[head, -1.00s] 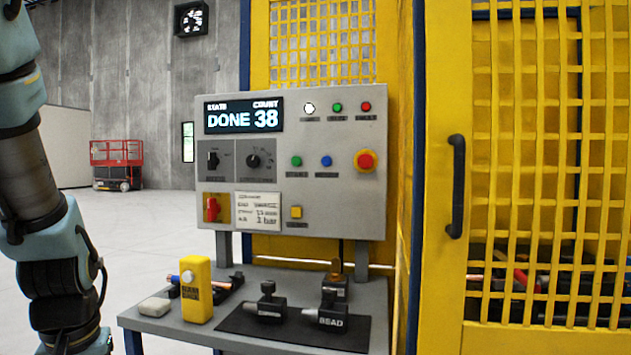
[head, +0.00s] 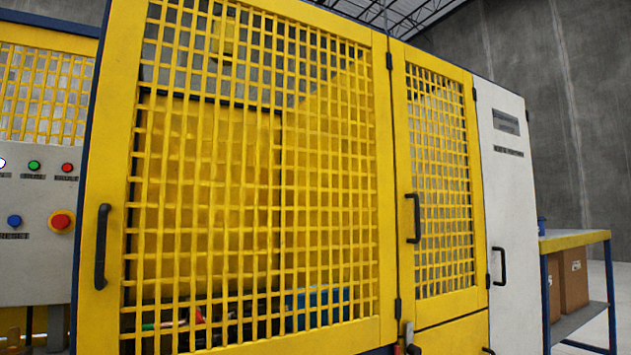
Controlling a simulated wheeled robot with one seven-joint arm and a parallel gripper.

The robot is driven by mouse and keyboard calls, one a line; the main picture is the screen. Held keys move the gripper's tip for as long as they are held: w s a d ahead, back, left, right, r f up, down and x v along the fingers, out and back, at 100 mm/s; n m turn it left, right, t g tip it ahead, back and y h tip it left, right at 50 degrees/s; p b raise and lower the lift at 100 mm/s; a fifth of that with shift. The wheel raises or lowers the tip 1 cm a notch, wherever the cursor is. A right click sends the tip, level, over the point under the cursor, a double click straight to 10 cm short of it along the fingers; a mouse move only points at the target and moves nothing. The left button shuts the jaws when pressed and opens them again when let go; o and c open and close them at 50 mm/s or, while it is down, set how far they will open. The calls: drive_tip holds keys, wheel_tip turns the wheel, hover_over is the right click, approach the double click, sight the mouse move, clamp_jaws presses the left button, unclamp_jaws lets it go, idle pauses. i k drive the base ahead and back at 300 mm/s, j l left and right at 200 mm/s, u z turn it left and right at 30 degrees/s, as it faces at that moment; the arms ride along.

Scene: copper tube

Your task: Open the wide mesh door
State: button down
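The wide mesh door (head: 385,210) is a large yellow framed panel with a square grid, in the middle of the head view. It is shut. Its black upright handle (head: 101,246) is on the left edge, and black hinges show on its right edge. Dark, red and blue items are partly visible behind the mesh at the bottom. My gripper is not in view.
A narrower yellow mesh door (head: 440,306) with its own black handle (head: 413,218) stands to the right. Beyond it are a white cabinet door (head: 508,150) and a workbench (head: 575,240) with boxes beneath. A grey control panel (head: 35,255) with buttons stands close on the left.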

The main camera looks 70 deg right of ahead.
sight(100, 310)
drive_tip(key=k+z, duration=0.2)
drive_tip(key=z, duration=1.35)
